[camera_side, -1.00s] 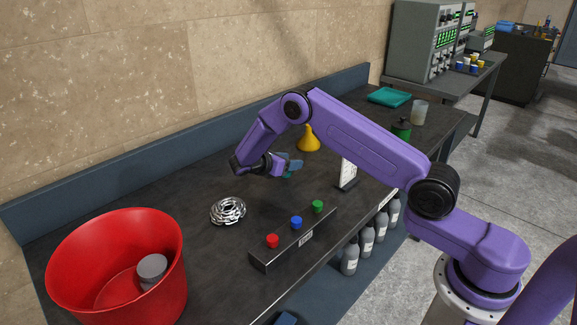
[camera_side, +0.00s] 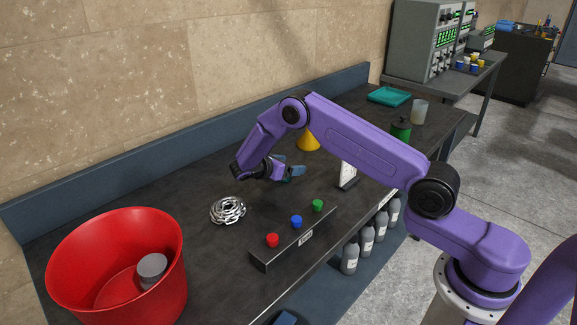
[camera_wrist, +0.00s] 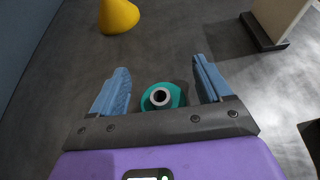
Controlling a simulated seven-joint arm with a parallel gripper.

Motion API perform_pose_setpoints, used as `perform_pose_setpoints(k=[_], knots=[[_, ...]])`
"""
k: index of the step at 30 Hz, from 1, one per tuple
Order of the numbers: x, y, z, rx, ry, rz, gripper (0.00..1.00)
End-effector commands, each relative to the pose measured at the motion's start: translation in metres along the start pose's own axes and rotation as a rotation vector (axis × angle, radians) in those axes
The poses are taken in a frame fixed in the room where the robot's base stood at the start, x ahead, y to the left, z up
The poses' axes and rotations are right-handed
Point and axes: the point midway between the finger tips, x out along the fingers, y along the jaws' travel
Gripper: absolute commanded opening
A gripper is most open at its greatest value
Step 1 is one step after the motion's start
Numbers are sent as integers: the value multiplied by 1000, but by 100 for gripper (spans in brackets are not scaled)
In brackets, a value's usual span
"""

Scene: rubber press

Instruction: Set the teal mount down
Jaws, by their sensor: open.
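The teal mount (camera_wrist: 163,97) is a round teal piece with a grey ring and dark hole at its centre. In the wrist view it sits between the two blue fingers of my gripper (camera_wrist: 160,88), with gaps on both sides. My gripper is open and not clamped on it. In the side view my gripper (camera_side: 288,169) is low over the dark bench, and only a sliver of teal shows by the fingers. The mount appears to stand on the bench, though its underside is hidden.
A yellow funnel (camera_side: 308,141) stands behind my gripper, and a white upright panel (camera_side: 348,173) to its right. A silver coiled part (camera_side: 228,210), a button box (camera_side: 293,240) and a red bin (camera_side: 70,265) are nearer the camera. Open bench lies left of my gripper.

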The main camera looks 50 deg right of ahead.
Motion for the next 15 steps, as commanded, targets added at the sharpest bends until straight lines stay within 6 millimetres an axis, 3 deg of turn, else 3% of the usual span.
perform_pose_setpoints(k=[5, 15], knots=[[-20, 1, 1, 2, 0, 3, 78], [-87, 0, 1, 1, 0, 2, 78]])
